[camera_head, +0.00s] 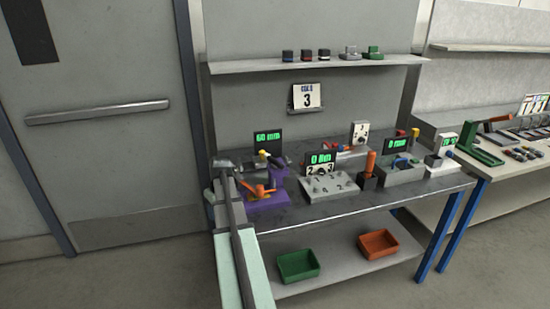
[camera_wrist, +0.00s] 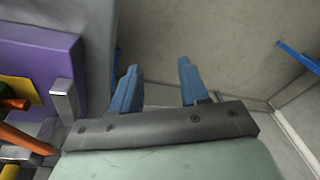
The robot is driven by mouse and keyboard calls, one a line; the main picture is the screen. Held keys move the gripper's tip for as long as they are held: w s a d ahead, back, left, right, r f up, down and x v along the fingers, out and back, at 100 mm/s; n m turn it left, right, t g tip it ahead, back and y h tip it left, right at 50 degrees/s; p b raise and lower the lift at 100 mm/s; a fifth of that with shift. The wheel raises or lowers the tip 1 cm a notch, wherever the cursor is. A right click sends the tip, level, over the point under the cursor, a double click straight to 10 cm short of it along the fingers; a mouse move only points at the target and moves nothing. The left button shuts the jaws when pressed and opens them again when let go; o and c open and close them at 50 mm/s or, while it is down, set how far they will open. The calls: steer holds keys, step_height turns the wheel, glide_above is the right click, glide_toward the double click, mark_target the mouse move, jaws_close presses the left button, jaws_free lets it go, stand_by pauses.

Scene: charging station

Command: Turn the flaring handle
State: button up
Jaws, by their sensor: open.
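A purple flaring device (camera_head: 267,191) stands at the left end of the grey workbench, with an orange handle (camera_head: 262,190) on its front. In the wrist view the purple body (camera_wrist: 45,72) fills the upper left, and an orange rod (camera_wrist: 25,138) with yellow parts shows at the left edge, partly cut off. My gripper (camera_wrist: 158,68) is open and empty, its two blue fingers apart. It is to the right of the purple body and not around the handle. In the head view my arm reaches up to the bench's left end; the fingers cannot be made out there.
Right of the device on the workbench (camera_head: 350,212) are a grey numbered block (camera_head: 328,187), an upright orange-handled tool (camera_head: 370,165) and several small displays. Green (camera_head: 298,265) and orange (camera_head: 378,243) bins sit on the lower shelf. A door is at the left.

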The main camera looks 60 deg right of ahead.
steer(key=s+d+r+m+t+h, duration=0.1)
steer(key=s+d+r, duration=0.3)
steer(key=d+r, duration=0.3)
steer(key=s+d+r, duration=0.3)
steer(key=d+r, duration=0.1)
steer(key=r, duration=0.4)
steer(key=t+h, duration=0.1)
glide_toward(274, 159)
steer(key=shift+m, duration=0.4)
steer(key=x, duration=0.8)
steer(key=shift+a+f, duration=0.1)
steer(key=shift+f, duration=0.15)
jaws_close()
